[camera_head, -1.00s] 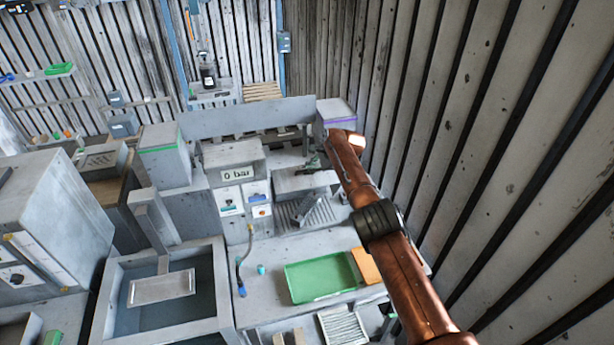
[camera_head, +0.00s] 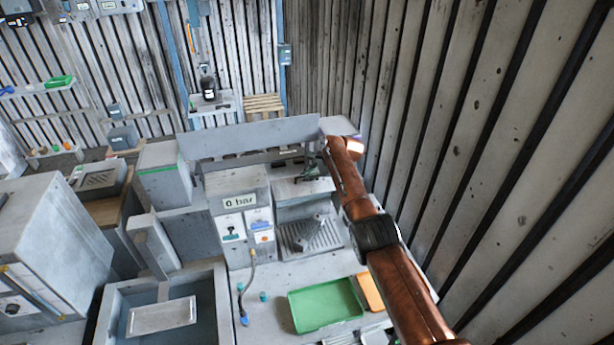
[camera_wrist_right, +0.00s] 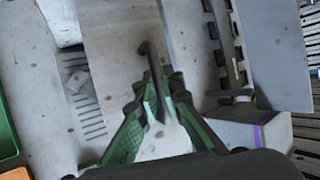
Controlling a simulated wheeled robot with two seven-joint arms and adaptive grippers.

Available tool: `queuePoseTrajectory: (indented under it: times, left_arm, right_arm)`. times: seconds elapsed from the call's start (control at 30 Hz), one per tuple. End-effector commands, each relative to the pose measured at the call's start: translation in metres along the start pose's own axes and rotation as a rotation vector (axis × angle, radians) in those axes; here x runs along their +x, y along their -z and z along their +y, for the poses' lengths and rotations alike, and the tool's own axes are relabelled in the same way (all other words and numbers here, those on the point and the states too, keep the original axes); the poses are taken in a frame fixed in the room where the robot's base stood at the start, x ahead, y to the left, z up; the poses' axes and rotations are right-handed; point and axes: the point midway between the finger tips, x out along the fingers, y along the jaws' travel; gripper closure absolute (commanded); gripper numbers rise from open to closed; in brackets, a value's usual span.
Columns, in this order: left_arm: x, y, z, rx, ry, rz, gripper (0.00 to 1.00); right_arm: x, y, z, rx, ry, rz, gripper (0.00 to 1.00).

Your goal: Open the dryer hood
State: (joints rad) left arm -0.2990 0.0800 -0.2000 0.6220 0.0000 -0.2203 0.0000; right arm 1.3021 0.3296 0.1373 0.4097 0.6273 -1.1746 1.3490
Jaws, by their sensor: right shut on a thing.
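The dryer hood (camera_head: 292,190) is a grey panel above a slotted grate (camera_head: 322,236), right of the box marked "0 bar" (camera_head: 239,200). There is an open gap between its front edge and the grate. My right gripper (camera_head: 316,172) is at the hood's top, partly hidden by my copper-coloured arm. In the right wrist view its green fingers (camera_wrist_right: 158,92) are shut on a dark bent handle (camera_wrist_right: 146,50) that stands out over the hood's pale surface (camera_wrist_right: 112,45). My left gripper is not in view.
A green tray (camera_head: 325,304) and an orange block (camera_head: 371,291) lie on the bench in front. A hose (camera_head: 246,290) hangs by the pressure box. A long upright panel (camera_head: 250,138) stands behind the hood, and a corrugated wall (camera_head: 480,150) is close on the right.

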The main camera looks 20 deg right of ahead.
Motion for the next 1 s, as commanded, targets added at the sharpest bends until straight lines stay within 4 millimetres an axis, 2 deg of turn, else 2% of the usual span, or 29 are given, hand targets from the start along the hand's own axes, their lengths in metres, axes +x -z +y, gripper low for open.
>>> queuePoseTrajectory:
  times: [0.1, 0.13, 0.27, 0.53, 0.73, 1.0]
  left_arm:
    - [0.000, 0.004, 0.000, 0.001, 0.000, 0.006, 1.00]
    - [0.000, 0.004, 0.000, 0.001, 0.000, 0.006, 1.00]
    - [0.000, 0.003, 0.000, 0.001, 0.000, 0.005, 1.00]
    - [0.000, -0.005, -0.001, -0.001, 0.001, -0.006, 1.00]
    - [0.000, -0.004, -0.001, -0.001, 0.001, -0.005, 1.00]
    - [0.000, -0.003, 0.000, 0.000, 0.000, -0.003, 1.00]
  right_arm:
    - [0.001, -0.002, 0.001, 0.002, -0.001, -0.005, 1.00]
    - [0.001, -0.002, 0.001, 0.002, -0.001, -0.005, 0.92]
    - [0.001, -0.002, 0.001, 0.002, -0.001, -0.005, 0.84]
    - [0.001, -0.002, 0.000, 0.001, -0.002, -0.004, 0.84]
    - [-0.003, -0.006, -0.002, -0.007, -0.002, -0.011, 0.84]
    - [-0.027, -0.003, -0.001, -0.001, 0.002, -0.006, 0.84]
